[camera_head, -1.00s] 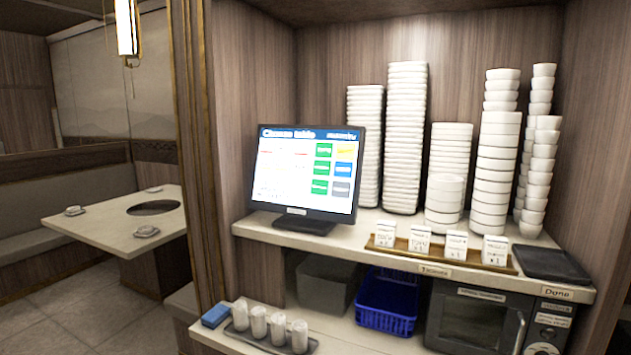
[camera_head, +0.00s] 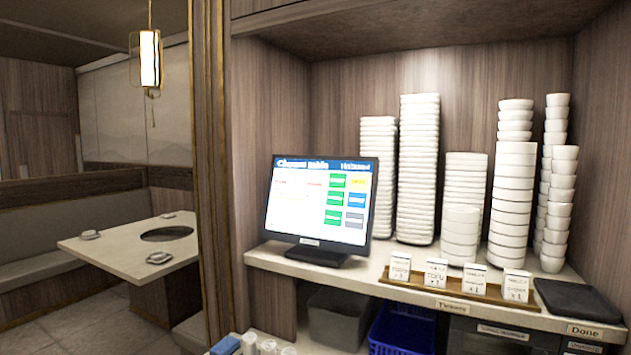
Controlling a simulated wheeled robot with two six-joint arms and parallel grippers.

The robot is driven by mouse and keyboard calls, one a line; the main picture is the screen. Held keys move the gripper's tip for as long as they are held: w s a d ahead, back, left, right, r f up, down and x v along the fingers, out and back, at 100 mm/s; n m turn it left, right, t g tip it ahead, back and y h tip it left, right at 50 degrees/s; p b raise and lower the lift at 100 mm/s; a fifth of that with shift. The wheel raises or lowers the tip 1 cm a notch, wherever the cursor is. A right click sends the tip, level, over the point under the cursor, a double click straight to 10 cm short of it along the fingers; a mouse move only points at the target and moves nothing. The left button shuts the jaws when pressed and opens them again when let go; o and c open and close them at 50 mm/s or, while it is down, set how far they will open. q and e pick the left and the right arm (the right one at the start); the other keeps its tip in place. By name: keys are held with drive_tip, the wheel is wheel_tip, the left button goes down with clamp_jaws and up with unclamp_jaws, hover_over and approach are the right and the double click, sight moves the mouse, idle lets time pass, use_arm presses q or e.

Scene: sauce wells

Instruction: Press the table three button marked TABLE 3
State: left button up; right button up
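A touch screen (camera_head: 318,202) stands on the counter (camera_head: 400,276) left of the stacked dishes. Its blue header seems to read "Choose table". On its right side are two columns of coloured buttons: green ones such as the middle left one (camera_head: 334,199), a yellow one (camera_head: 358,181), a blue one (camera_head: 357,199) and a grey one (camera_head: 354,217). The button labels are too small to read, so I cannot tell which is marked TABLE 3. Faint red text lies on the screen's left part. Neither of my grippers shows.
A wooden tray (camera_head: 449,298) with small white cards, including one (camera_head: 435,273), sits right of the screen. White dish stacks (camera_head: 418,169) stand behind. A black pad (camera_head: 581,302) lies at the right. A blue basket (camera_head: 397,337) is below. A dining table (camera_head: 120,255) is at left.

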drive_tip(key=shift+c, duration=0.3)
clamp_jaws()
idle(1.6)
